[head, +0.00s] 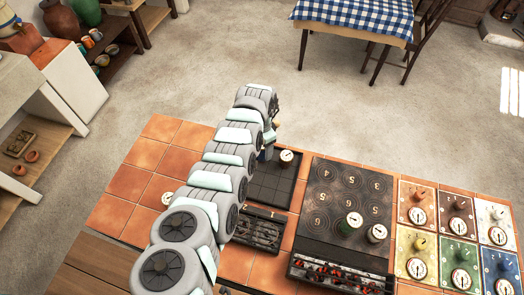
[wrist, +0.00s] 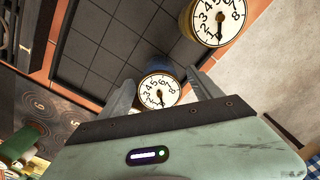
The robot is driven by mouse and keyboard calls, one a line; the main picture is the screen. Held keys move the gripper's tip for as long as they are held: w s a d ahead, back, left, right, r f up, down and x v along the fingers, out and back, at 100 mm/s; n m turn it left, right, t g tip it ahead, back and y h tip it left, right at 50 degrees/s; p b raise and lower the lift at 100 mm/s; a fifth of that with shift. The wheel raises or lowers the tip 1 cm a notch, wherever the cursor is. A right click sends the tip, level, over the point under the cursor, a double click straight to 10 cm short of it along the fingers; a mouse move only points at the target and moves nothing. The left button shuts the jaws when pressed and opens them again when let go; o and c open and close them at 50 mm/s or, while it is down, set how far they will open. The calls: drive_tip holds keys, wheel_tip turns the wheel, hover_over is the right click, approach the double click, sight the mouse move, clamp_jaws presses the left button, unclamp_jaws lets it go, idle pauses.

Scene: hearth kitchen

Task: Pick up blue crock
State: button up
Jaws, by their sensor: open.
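The blue crock (wrist: 166,71) shows in the wrist view with a white numbered dial on its top. It stands on the dark gridded tray (wrist: 100,45), between the two fingers of my gripper (wrist: 160,77). The fingers are apart, one on each side of it; I cannot tell whether either touches it. In the head view my arm hides most of the gripper and the crock; only a small blue patch (head: 266,154) shows beside the arm.
A brown crock (wrist: 188,26) stands close by on the tray, also in the head view (head: 286,159). Coloured plates with dials (head: 416,205) lie at right. Another dial-topped crock (head: 168,198) is left of my arm.

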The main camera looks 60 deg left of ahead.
drive_tip(key=shift+f, duration=0.9)
drive_tip(key=shift+c, duration=0.3)
clamp_jaws()
